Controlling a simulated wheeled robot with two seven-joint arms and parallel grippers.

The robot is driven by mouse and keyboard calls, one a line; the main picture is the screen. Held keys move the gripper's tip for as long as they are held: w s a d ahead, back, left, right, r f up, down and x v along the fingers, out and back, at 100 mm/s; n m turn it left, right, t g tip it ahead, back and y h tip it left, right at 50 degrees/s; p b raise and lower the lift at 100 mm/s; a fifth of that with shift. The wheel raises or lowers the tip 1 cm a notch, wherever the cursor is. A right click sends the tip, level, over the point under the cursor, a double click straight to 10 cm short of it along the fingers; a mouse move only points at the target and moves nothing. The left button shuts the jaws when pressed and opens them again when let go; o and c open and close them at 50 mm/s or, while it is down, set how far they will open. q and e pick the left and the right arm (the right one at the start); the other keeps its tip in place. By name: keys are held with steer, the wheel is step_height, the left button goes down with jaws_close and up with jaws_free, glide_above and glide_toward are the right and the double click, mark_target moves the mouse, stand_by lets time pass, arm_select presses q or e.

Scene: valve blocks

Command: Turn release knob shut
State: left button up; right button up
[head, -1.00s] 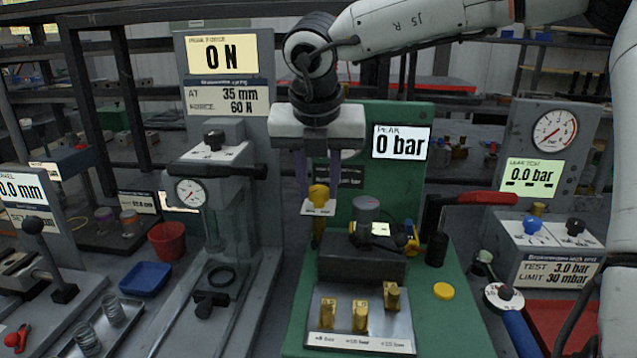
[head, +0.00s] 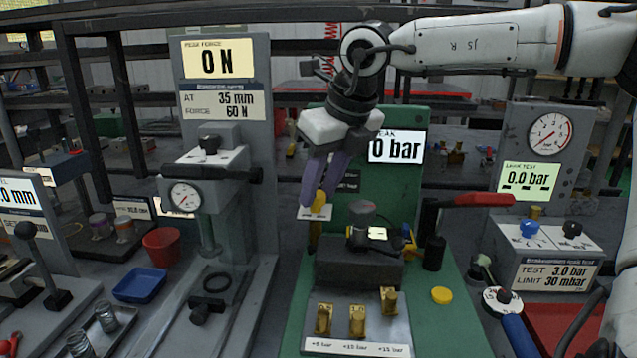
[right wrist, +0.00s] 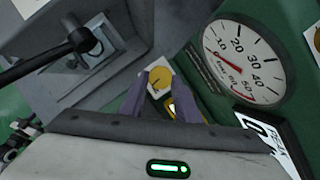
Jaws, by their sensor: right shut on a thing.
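The release knob (head: 319,201) is yellow and sits on top of a brass post with a small white label plate (head: 314,212), at the left of the green test stand (head: 299,318). My right gripper (head: 316,199) comes down over it from above, tilted, with its purple fingers closed on the knob. In the right wrist view the yellow knob (right wrist: 160,77) shows between the two fingertips, with a dark mark on its top. The label lettering is too small to read. My left gripper is in neither current view.
A display (head: 395,147) on the stand reads 0 bar, partly covered by my gripper. A dial gauge (right wrist: 243,62) is close beside the gripper. A black valve block (head: 358,262), brass pieces (head: 357,320) and a red-handled lever (head: 476,200) stand nearby. A spring tester (head: 212,170) is at left.

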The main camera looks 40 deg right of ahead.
steer(key=n+p, duration=0.1)
steer(key=n+y, duration=0.1)
steer(key=shift+d+r+n+p, duration=0.2)
steer(key=shift+r+n+p, duration=0.05)
steer(key=shift+n+p, duration=0.1)
steer(key=shift+w+d+n+y+p, duration=0.1)
steer(key=shift+n+y+p, duration=0.3)
steer(key=shift+n+p, duration=0.5)
steer(key=shift+f+n, duration=0.15)
steer(key=shift+n, duration=0.3)
steer(key=o, duration=1)
steer(key=shift+o, duration=0.2)
